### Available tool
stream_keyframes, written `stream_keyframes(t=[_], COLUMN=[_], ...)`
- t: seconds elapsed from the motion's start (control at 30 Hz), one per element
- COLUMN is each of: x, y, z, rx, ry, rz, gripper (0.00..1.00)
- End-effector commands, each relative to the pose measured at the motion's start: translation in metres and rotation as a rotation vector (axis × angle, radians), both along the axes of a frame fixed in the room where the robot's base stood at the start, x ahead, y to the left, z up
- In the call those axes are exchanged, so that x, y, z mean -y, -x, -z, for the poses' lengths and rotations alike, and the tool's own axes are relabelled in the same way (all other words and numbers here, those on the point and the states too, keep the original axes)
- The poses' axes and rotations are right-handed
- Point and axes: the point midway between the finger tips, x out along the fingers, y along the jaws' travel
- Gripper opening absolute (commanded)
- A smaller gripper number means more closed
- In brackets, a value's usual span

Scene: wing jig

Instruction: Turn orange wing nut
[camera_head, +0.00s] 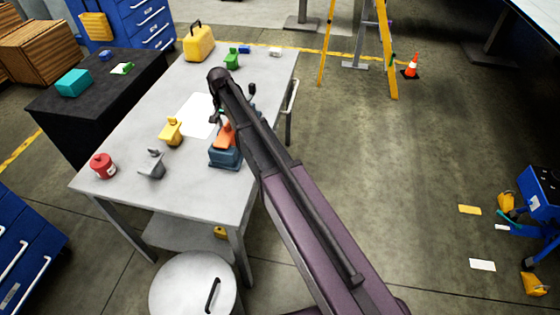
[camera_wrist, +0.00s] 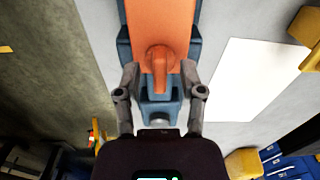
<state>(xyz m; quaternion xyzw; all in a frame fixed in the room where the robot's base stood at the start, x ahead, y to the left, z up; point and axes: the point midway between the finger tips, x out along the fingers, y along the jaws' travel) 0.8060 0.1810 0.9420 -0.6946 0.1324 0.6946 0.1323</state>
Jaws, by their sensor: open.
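The orange wing nut (camera_wrist: 159,62) sits on an orange block (camera_wrist: 160,18) that is held in a blue fixture (camera_wrist: 195,52). In the wrist view one wing of the nut points down toward my gripper. My gripper (camera_wrist: 160,78) is open, with one finger on each side of the nut and a gap showing at both sides. In the head view the orange block (camera_head: 223,137) and blue fixture (camera_head: 224,158) stand on the grey table (camera_head: 205,190), partly hidden by my arm. The nut itself is not clear there.
A white sheet (camera_head: 195,115) lies left of the fixture. A yellow case (camera_head: 198,44) and a green block (camera_head: 231,60) are at the back.

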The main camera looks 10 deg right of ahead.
Motion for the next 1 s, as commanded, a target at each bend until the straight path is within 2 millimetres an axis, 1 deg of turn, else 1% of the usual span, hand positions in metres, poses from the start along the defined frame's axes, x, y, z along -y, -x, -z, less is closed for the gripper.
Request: stream_keyframes(t=[0.27, 1.0], x=[0.0000, 0.0000], y=[0.0000, 0.0000], z=[0.0000, 0.0000], rx=[0.000, 0.000], ry=[0.000, 0.000], rz=[-0.157, -0.658], gripper=[0.51, 0.51])
